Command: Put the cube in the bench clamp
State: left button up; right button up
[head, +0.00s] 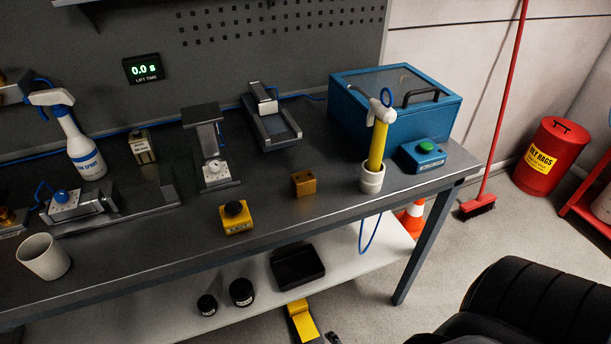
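A small orange-brown cube (303,184) sits near the front edge of the grey bench, left of a white cup holding a yellow-handled hammer. A low grey vise-like device (271,122) with a channel and a raised block at its far end stands behind it; it looks like a bench clamp. A second grey fixture (85,208) with a blue knob on a white block lies at the left of the bench. I cannot tell for certain which one is the bench clamp. The cube is apart from both. Neither of my grippers shows in the head view.
A yellow button box (236,217), a press-like stand (209,145) and the white cup (372,178) stand around the cube. A blue box (397,110) and blue green-button box (424,155) are at right. A spray bottle (78,140) and mug (43,257) are at left.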

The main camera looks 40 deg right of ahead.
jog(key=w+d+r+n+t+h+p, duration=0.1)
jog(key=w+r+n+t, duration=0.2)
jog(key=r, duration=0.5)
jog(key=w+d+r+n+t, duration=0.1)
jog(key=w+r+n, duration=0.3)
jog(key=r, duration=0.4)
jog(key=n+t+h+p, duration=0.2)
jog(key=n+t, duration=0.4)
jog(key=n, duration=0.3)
send_near(306, 183)
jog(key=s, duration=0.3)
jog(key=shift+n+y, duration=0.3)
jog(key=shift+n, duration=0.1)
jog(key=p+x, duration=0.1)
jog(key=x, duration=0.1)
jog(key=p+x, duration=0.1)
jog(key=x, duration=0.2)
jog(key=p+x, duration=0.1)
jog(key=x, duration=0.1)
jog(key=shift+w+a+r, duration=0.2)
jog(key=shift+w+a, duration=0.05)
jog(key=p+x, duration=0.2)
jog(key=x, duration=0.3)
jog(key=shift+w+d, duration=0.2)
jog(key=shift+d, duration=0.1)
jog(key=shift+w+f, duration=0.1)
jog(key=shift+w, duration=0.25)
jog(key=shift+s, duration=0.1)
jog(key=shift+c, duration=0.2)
